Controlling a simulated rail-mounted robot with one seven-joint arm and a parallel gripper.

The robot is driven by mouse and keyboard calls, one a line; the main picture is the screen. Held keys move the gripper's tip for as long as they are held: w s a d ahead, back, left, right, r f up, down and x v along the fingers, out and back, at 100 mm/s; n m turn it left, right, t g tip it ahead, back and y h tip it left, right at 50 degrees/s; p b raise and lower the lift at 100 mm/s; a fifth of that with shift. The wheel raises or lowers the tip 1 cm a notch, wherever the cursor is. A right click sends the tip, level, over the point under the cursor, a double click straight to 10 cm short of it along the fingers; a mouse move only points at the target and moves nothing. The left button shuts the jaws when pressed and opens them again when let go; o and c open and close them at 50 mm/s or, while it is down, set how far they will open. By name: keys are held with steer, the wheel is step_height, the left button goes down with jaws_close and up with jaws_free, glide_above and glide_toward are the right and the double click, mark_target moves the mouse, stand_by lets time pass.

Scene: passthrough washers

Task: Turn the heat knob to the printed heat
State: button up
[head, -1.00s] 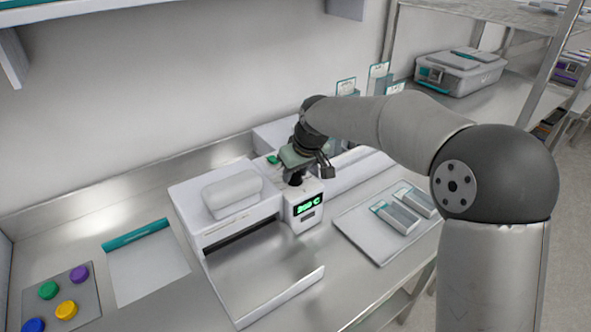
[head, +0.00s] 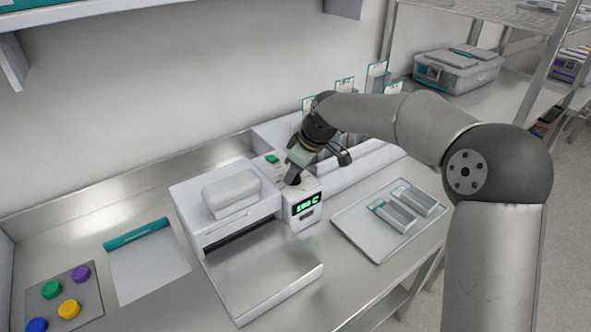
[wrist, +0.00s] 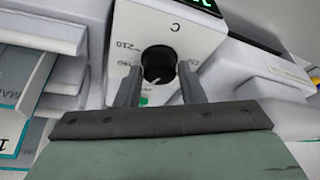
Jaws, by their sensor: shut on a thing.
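The heat knob (wrist: 159,64) is round and black, on a white panel with printed numbers, among them what look like 210 and 180. My gripper (wrist: 158,84) has one finger on each side of the knob and is shut on it. The green display (head: 307,204) on the sealer's front reads about 190 C; the middle digit is hard to read. A green button (head: 272,159) is behind the gripper.
A tray (head: 349,224) with two pouches lies to the right. A sheet with a teal strip (head: 135,233) and a plate with several coloured buttons (head: 78,307) are on the left. Card holders (head: 376,80) stand behind. A grey case (head: 458,72) is at the back right.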

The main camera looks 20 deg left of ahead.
steer(key=o, duration=1)
steer(key=b+v, duration=0.1)
steer(key=v, duration=1.6)
steer(key=shift+r, duration=0.2)
